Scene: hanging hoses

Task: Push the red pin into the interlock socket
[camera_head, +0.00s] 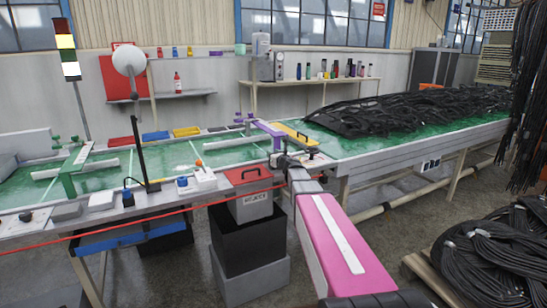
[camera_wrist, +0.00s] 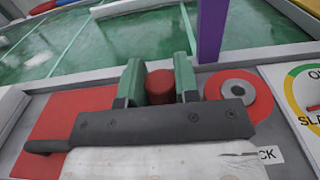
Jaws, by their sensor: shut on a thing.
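In the wrist view, the red pin (camera_wrist: 160,88) stands between the two green fingers of my gripper (camera_wrist: 159,78), one on each side. My gripper is shut on it. Only its rounded red top shows; its lower end is hidden behind the dark gripper body. Just right of the right finger is a red ring with a grey centre and a dark hole, which looks like the interlock socket (camera_wrist: 238,89). The pin is beside this ring, not over it. In the head view, my gripper (camera_head: 287,158) is at the conveyor's near edge, and the pin and socket are too small to make out.
A purple post (camera_wrist: 211,30) rises just behind the socket. A coloured dial plate (camera_wrist: 305,95) lies to its right, and a red plate (camera_wrist: 65,125) to the left. A green conveyor (camera_head: 215,152) runs behind. Black hoses (camera_head: 410,112) are heaped on its right part.

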